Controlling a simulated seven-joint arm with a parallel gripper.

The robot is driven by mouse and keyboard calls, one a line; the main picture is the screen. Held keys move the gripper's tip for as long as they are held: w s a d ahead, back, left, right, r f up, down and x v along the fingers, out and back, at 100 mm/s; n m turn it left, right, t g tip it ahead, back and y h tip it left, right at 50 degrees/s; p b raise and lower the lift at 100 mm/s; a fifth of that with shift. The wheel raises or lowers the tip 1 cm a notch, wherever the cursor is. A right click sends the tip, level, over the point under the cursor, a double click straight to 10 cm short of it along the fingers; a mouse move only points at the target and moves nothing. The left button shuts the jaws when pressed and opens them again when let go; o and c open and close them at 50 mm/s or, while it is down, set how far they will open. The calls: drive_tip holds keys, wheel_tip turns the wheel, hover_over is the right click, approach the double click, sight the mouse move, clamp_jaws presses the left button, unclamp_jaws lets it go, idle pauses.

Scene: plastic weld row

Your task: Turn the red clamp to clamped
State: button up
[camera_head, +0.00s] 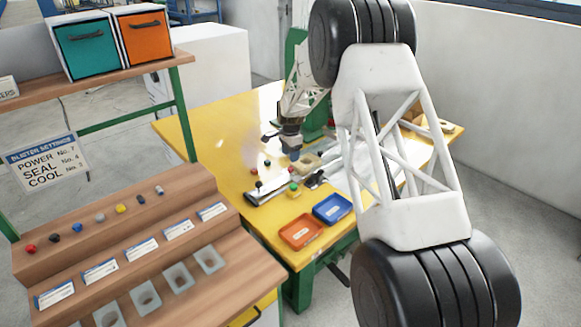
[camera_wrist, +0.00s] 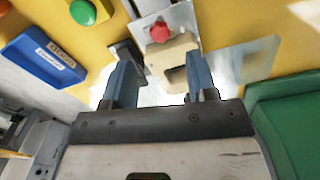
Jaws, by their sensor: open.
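The red clamp shows as a small red star-shaped knob (camera_wrist: 158,32) on a beige block (camera_wrist: 178,50) in the wrist view. Which way it is turned I cannot tell. In the head view my gripper (camera_head: 290,153) hangs over the yellow table, close to the block.
The yellow table (camera_head: 205,140) carries an orange tray (camera_head: 301,232), a blue tray (camera_head: 333,209) and a green button (camera_wrist: 84,12). A dark bracket (camera_wrist: 128,52) is close to the left finger. A green structure (camera_wrist: 285,125) stands at right in the wrist view.

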sight(290, 168)
drive_tip(key=shift+f, duration=3.2)
drive_tip(key=c, duration=0.9)
